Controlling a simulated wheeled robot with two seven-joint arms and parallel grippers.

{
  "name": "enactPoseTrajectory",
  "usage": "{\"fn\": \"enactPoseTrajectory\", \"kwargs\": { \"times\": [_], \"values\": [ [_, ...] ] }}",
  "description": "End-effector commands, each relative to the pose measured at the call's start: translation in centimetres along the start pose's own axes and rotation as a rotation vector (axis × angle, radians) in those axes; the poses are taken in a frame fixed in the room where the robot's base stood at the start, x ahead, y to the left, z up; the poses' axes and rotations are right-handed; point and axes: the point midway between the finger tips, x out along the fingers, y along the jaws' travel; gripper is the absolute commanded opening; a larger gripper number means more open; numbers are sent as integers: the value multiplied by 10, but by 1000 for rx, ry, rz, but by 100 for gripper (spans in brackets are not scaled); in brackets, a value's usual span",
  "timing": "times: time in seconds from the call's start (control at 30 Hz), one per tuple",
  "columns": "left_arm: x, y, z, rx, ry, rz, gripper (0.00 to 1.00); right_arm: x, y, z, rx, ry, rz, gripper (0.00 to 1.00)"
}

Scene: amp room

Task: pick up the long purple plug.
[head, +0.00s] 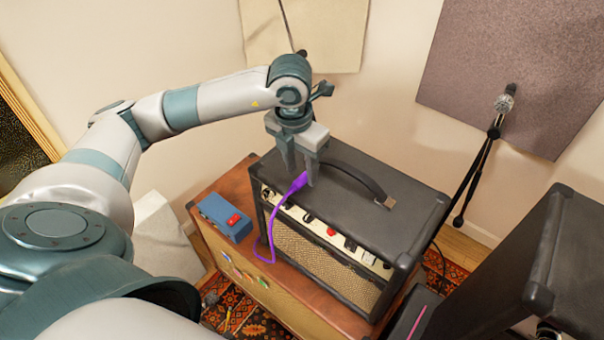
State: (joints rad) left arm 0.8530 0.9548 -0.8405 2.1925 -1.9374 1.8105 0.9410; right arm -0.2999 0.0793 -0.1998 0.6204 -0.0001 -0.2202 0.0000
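The long purple plug (299,183) is at the top front edge of the black amp (352,180), with its purple cable (270,226) hanging in a curve down the amp's front left corner. My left gripper (301,178) points down over the amp's front edge. Its fingers are apart, one on each side of the plug in this view. I cannot tell whether either finger touches the plug, and its far end is partly hidden by the right-hand finger. My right gripper is not in view.
The amp stands on a brown cabinet (213,187). A blue pedal with a red switch (221,214) sits left of it. The amp's strap handle (350,176) rises close to the gripper. A microphone stand (480,165) and another black amp (560,255) are at right.

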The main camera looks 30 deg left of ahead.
Motion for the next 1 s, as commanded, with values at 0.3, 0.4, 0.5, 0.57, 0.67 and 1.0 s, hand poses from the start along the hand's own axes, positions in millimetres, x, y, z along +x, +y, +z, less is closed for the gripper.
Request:
{"fn": "enactPoseTrajectory", "kwargs": {
  "times": [0.3,0.4,0.5,0.57,0.67,1.0],
  "values": [
    [19,0,0,-1,0,0,39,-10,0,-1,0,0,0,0],
    [19,0,0,-1,0,0,39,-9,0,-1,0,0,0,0],
    [19,0,0,-1,0,0,39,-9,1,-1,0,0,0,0],
    [19,0,0,-1,0,0,39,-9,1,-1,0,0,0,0],
    [19,0,0,-1,0,0,39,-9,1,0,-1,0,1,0],
    [18,0,0,-1,0,0,0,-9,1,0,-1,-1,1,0]
  ]
}}
